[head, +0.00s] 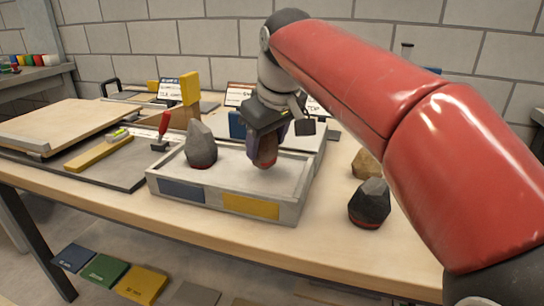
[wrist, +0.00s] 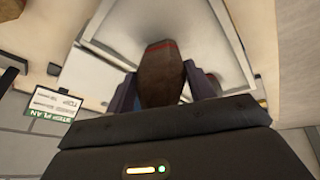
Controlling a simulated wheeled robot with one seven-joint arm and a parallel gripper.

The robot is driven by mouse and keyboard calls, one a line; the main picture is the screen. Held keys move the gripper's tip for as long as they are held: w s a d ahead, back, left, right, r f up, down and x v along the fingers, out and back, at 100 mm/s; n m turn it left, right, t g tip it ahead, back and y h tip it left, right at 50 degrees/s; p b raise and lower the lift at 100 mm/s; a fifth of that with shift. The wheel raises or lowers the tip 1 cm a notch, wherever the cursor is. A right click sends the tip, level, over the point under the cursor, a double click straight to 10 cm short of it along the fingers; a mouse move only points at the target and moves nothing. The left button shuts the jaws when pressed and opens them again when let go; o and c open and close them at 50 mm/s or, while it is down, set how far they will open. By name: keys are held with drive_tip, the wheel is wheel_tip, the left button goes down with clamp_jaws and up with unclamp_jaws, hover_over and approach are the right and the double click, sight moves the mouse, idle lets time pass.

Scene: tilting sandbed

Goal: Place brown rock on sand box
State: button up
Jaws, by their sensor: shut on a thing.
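My gripper (head: 267,146) is shut on a brown rock (head: 265,154) and holds it at the right part of the sand box (head: 221,197). In the wrist view the brown rock (wrist: 160,75) sits between the two fingers, with a thin red line near its far end. I cannot tell whether the rock touches the sand. The sand box is a low light-grey tray with a blue and a yellow panel on its front. A dark grey rock (head: 200,147) stands upright in its left part.
A dark rock (head: 369,204) and a tan rock (head: 366,165) lie on the table right of the box. A red-handled clamp (head: 162,130), a yellow bar (head: 98,152) and a yellow block (head: 190,88) are to the left and behind. The table's front edge is clear.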

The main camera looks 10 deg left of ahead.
drive_tip(key=shift+f+b, duration=0.45)
drive_tip(key=shift+f, duration=0.85)
drive_tip(key=o, duration=1.3)
drive_tip(key=shift+s+d+r, duration=0.1)
drive_tip(key=shift+r, duration=0.45)
drive_tip(key=p+v, duration=0.2)
drive_tip(key=v, duration=0.9)
drive_tip(key=shift+s+r, duration=0.1)
